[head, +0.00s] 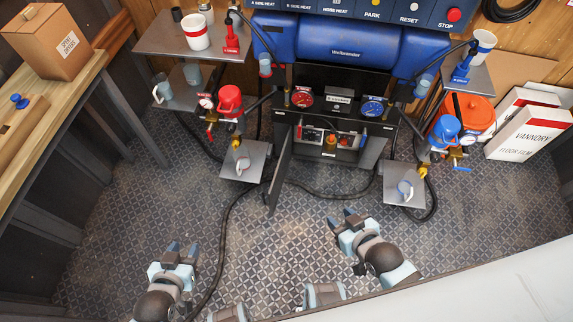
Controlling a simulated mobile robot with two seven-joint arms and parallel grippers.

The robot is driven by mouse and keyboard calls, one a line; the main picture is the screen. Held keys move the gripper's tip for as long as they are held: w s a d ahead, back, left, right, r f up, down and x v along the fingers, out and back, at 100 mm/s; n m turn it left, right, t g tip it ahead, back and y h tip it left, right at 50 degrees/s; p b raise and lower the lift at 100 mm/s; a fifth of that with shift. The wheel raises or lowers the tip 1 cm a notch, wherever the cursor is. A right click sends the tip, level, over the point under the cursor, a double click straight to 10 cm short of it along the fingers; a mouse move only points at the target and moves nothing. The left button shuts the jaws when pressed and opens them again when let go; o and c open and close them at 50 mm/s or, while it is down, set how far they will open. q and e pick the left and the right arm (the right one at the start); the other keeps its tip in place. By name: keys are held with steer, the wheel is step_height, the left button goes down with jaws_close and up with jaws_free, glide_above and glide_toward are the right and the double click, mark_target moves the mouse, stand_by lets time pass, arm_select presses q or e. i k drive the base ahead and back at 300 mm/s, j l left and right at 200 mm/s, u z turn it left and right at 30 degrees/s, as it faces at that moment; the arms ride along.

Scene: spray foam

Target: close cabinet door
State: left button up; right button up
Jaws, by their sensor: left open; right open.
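The dark cabinet (372,152) stands in the middle below the blue machine, with its front open and fittings visible inside. Its cabinet door (280,170) is a dark panel at the cabinet's left side, swung outward toward me and seen nearly edge-on. My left gripper (182,249) is open and empty over the floor, left of the door and nearer to me. My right gripper (342,217) is open and empty, in front of the cabinet and to the right of the door. Neither gripper touches the door.
Small metal shelves with cups flank the cabinet at left (240,172) and right (400,200). Black hoses (330,192) run across the floor near the door. A wooden bench (50,125) stands at far left, white boxes (530,135) at right. The patterned floor is mostly clear.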

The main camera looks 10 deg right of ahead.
mark_target(277, 171)
steer(key=i+j+z, duration=0.5)
steer(key=j+z, duration=0.2)
steer(key=j, duration=0.15)
steer(key=j+z, duration=0.25)
steer(key=j, duration=0.25)
steer(key=k+j+z, duration=0.1)
steer(key=j+z, duration=0.15)
steer(key=j, duration=0.2)
steer(key=k+j+z, duration=0.1)
steer(key=j+z, duration=0.15)
steer(key=j, duration=0.2)
steer(key=k+j+z, duration=0.25)
steer(key=j, duration=0.2)
steer(key=i+l+u, duration=0.3)
steer(key=l, duration=0.35)
steer(key=i, duration=0.1)
